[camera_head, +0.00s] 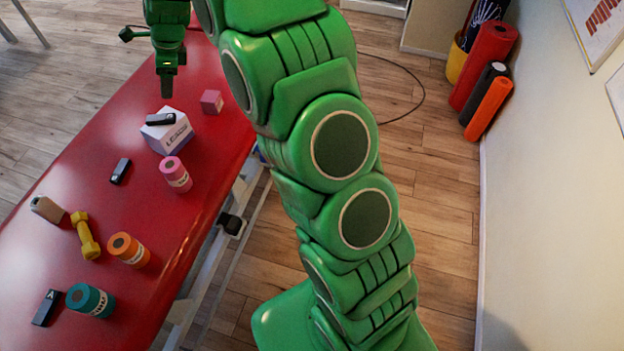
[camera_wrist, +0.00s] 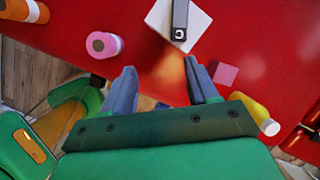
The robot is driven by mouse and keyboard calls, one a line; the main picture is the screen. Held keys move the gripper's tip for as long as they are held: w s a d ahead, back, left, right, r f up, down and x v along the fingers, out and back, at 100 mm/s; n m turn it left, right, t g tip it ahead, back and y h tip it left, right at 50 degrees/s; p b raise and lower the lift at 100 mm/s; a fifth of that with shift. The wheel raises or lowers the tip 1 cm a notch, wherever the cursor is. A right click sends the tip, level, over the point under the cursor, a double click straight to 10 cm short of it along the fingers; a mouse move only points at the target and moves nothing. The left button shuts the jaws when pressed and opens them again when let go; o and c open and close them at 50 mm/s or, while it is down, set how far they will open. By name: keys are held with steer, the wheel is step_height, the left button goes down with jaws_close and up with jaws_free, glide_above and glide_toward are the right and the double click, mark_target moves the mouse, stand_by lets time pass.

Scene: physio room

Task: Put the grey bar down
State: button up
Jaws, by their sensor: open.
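A dark grey bar (camera_head: 161,119) lies flat on top of a white box (camera_head: 169,135) on the red table. In the wrist view the bar (camera_wrist: 180,18), with a pale letter on its end, rests on the box (camera_wrist: 196,32) at the top of the picture. My gripper (camera_head: 167,88) is open and empty. In the wrist view my gripper (camera_wrist: 160,78) has its two fingers spread wide, with only red table surface between them. The bar and box lie beyond the fingertips, apart from them.
On the red table (camera_head: 95,205) are a pink cube (camera_head: 211,101), a pink roll (camera_head: 175,174), a black bar (camera_head: 121,170), a yellow dumbbell (camera_head: 86,236), an orange roll (camera_head: 128,249), a teal roll (camera_head: 90,300), a black bar marked A (camera_head: 46,308) and a beige block (camera_head: 46,209).

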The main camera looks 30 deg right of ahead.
steer(key=s+d+r+n+g+h, duration=0.1)
steer(key=s+d+r+n, duration=0.15)
steer(key=s, duration=0.45)
steer(key=s+d+r+n, duration=0.2)
steer(key=s+r+n, duration=0.15)
steer(key=s, duration=0.25)
steer(key=s+d+r+n+h, duration=0.1)
steer(key=s+d+n, duration=0.2)
steer(key=s, duration=0.9)
steer(key=s+d+r+n+g+h, duration=0.1)
steer(key=s+d+n, duration=0.3)
steer(key=s, duration=0.9)
steer(key=s+d+r+n+g, duration=0.1)
steer(key=s+d+n, duration=0.3)
steer(key=s, duration=0.9)
steer(key=n, duration=0.3)
steer(key=shift+d+r+h, duration=0.25)
steer(key=shift+h, duration=0.15)
steer(key=shift+s, duration=0.1)
